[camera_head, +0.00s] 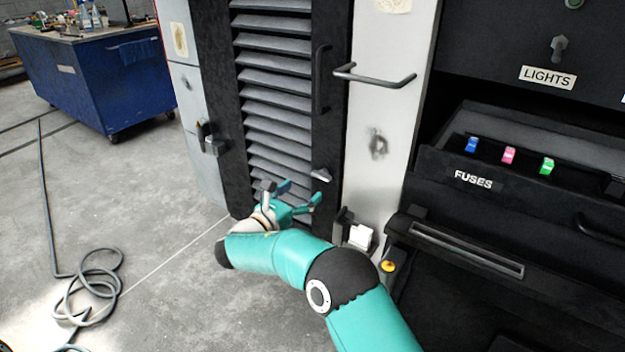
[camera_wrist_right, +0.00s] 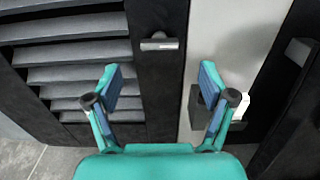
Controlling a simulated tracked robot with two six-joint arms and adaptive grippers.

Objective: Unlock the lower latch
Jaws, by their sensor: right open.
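The lower latch (camera_head: 321,175) is a small grey handle on the black right-hand frame of the louvred door (camera_head: 275,100). In the right wrist view the latch (camera_wrist_right: 158,43) lies roughly level, ahead of and between the fingertips. My right gripper (camera_head: 301,192) is open and empty, low in front of the door, and appears apart from the latch. Its two teal fingers with blue pads also show in the right wrist view (camera_wrist_right: 160,78). My left gripper is out of view.
A dark vertical handle (camera_head: 320,80) is higher on the door. A grey rail (camera_head: 375,78) sticks out from the white panel. A dark bracket with a white block (camera_head: 360,237) sits low on the right. A fuse drawer (camera_head: 530,160) stands farther right. The floor at left has a coiled hose (camera_head: 90,290).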

